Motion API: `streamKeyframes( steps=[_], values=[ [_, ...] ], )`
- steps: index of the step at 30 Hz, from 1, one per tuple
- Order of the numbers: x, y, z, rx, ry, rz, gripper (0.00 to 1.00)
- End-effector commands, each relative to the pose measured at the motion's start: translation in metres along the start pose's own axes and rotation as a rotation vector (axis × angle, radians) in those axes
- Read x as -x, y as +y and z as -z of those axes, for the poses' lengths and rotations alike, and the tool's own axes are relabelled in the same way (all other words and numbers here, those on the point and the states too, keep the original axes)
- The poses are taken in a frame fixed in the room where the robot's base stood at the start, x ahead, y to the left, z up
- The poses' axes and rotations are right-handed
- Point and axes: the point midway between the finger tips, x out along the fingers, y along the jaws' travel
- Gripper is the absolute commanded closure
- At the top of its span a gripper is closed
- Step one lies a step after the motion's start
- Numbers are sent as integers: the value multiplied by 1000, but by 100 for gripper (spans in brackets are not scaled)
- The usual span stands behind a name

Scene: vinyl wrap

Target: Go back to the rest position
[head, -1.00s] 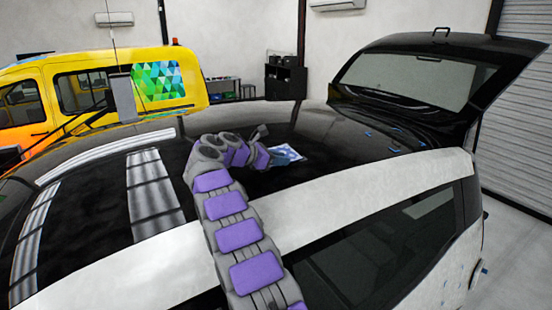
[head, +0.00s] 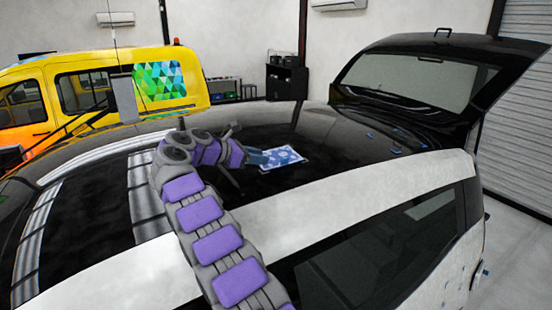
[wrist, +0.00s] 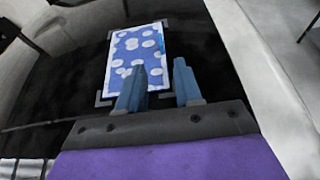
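A blue patch with white dots (head: 285,158) and a pale border lies flat on the black car roof (head: 320,130). In the wrist view the same dotted patch (wrist: 138,50) lies ahead of my fingers, with grey corner marks around it. My gripper (head: 259,157) is at the patch's left edge in the head view. In the wrist view my gripper (wrist: 160,68) shows two blue fingers with an empty gap between them. The left finger overlaps the patch's near end in that view. Whether the fingertips touch the roof is hard to tell.
The raised rear hatch (head: 425,75) stands at the right. Small blue pieces (head: 395,150) sit on the roof near it. A yellow van (head: 100,90) is behind at the left, and a black cabinet (head: 287,80) stands by the back wall. The air above the roof is clear.

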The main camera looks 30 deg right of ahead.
Motion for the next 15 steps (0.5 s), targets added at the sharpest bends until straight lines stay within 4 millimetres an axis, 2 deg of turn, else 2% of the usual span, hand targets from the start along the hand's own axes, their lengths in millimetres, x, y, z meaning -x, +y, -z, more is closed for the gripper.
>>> streamKeyframes(
  steps=[3, 6, 15],
  values=[
    [18, 1, 0, 3, 0, 3, 65],
    [26, 0, 1, 3, 0, 3, 65],
    [30, -4, -4, -19, 12, 1, 65]
  ],
)
